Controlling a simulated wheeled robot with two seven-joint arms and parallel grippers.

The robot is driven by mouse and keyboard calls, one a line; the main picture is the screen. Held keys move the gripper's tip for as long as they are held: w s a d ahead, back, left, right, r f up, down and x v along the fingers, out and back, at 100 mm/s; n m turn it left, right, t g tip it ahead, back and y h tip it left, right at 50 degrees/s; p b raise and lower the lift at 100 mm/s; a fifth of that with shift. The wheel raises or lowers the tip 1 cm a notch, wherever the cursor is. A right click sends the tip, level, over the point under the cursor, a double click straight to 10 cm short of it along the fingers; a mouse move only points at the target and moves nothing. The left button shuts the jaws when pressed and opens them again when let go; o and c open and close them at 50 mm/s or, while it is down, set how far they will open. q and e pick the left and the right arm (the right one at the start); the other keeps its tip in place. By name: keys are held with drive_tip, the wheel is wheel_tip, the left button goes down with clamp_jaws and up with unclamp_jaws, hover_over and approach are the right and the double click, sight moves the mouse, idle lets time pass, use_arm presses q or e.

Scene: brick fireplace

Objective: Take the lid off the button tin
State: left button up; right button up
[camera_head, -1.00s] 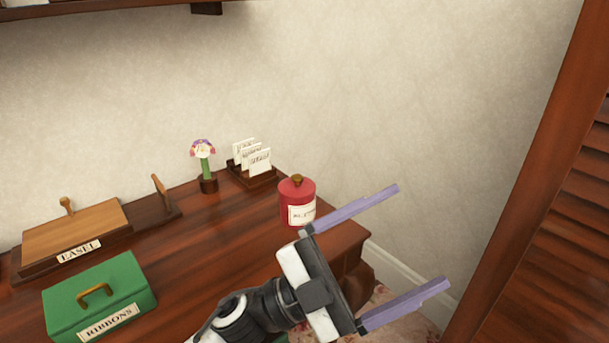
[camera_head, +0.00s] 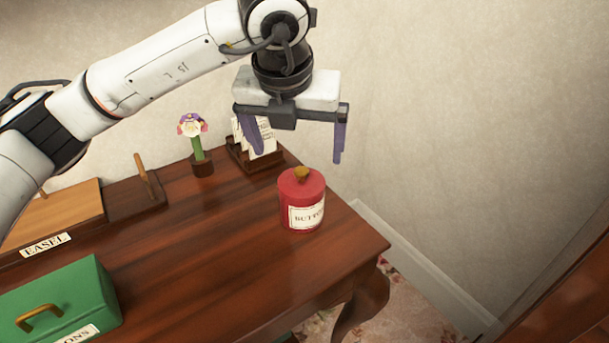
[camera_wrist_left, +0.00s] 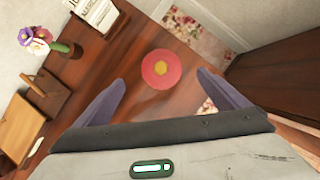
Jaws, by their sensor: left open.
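The red button tin (camera_head: 301,213) stands upright near the right end of the wooden desk, with a white label on its side. Its red lid (camera_head: 301,183) with a brass-coloured knob (camera_head: 302,173) is on. My left gripper (camera_head: 298,155) is open and empty above the tin, fingers pointing down, apart from the knob. In the left wrist view the lid (camera_wrist_left: 154,74) shows from above as a pink-red disc around the yellow knob (camera_wrist_left: 161,68), ahead of the gap between the two purple fingers (camera_wrist_left: 161,92). My right gripper is not in view.
On the desk (camera_head: 215,265), a card rack (camera_head: 238,155) and a flower in a pot (camera_head: 202,165) stand behind the tin to the left. A green ribbons box (camera_head: 70,295) and an easel box (camera_head: 60,215) are further left. The desk's right edge is close to the tin.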

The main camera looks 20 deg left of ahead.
sight(302, 170)
use_arm(q)
drive_tip(key=x, duration=0.3)
drive_tip(key=shift+s+f, duration=0.1)
drive_tip(key=shift+f, duration=0.1)
drive_tip(key=shift+p+x, duration=0.35)
drive_tip(key=shift+x, duration=2.4)
drive_tip(key=shift+d+r, duration=0.1)
drive_tip(key=c, duration=1.1)
